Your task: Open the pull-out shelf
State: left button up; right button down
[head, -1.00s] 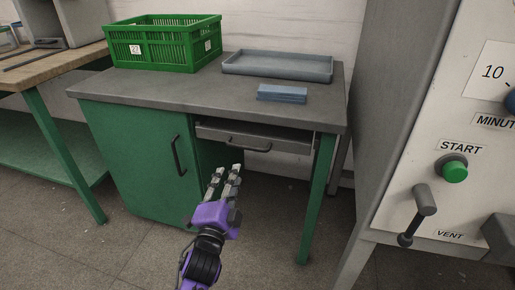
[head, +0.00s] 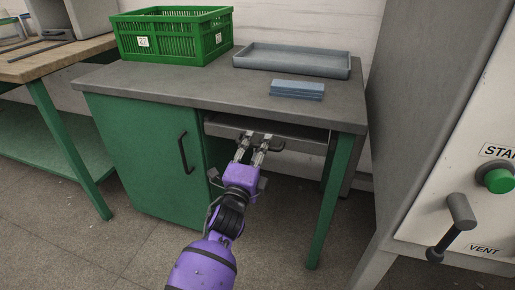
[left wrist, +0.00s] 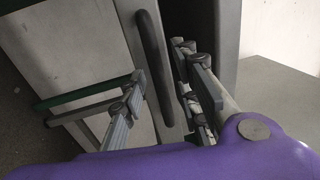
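The pull-out shelf (head: 303,144) is a grey drawer-like front under the desk top, right of the green cabinet door. Its dark bar handle (head: 272,145) is partly hidden by my left gripper (head: 256,142) in the head view. In the left wrist view, the handle (left wrist: 152,60) runs between the two spread fingers, one on each side, with visible gaps. The left gripper is open around the handle and not closed on it. The shelf looks pushed in under the desk top. My right gripper is not in view.
The desk top (head: 180,88) carries a green crate (head: 175,37), a grey-blue tray (head: 292,62) and a small blue stack (head: 297,90). The green cabinet door (head: 150,155) is left of the shelf. A machine with a lever (head: 460,212) stands right. Floor in front is clear.

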pick_arm(q)
grip_shut()
dwell(0.4)
